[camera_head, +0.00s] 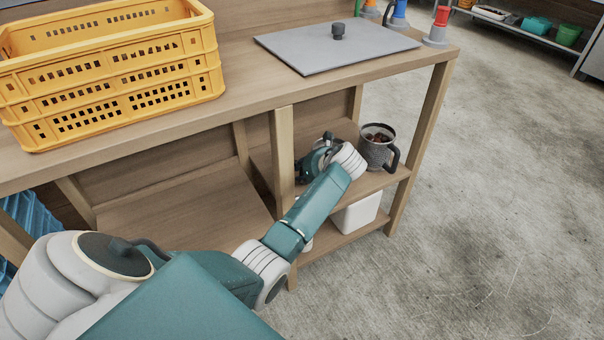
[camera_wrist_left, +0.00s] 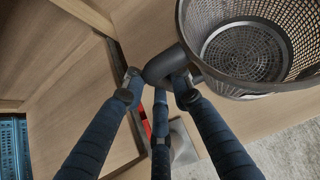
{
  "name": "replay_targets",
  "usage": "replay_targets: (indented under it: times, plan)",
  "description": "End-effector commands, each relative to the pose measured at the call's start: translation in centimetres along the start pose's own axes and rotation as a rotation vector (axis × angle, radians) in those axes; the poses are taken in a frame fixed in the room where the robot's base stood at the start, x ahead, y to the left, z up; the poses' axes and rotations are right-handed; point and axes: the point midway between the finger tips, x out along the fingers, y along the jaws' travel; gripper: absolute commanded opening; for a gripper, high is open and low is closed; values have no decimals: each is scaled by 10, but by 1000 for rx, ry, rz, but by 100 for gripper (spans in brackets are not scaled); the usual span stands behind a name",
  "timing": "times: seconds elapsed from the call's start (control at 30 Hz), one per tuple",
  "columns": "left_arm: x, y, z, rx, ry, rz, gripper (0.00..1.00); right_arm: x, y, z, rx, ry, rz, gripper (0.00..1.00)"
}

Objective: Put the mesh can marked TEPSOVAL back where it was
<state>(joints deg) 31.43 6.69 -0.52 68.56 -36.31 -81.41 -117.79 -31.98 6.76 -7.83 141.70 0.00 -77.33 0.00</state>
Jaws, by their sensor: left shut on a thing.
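My left gripper (camera_head: 322,150) reaches in at the middle shelf and is mostly hidden by its wrist in the head view. In the left wrist view its dark blue fingers (camera_wrist_left: 160,82) are shut on the dark handle of a mesh can (camera_wrist_left: 245,50). The can is open towards the camera, looks empty and has a perforated bottom. Its TEPSOVAL marking does not show. In the head view a grey can (camera_head: 372,152) with dark reddish contents stands right of my gripper, handle to the right. I cannot tell if it is the same can.
The wooden bench (camera_head: 265,98) carries a yellow crate (camera_head: 115,92) and a grey board (camera_head: 330,50) with a black knob. A wooden post (camera_head: 283,150) stands left of my gripper. A white box (camera_head: 357,214) is on the lower shelf. The left shelf compartment is clear.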

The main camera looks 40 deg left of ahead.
Motion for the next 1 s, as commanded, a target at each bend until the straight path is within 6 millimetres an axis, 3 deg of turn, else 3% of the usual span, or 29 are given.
replay_targets:
  times: [0.57,0.6,0.7,1.0]
  plan:
    - [2,0,-1,-1,-2,-1,0,-1,0,3,0,-15,1,40]
    - [2,0,-2,0,-1,0,26,-1,1,4,1,-18,1,40]
    - [2,0,-2,0,-1,0,43,-1,1,4,1,-17,2,40]
    - [2,0,-2,0,-1,0,43,-1,1,4,1,-16,2,40]
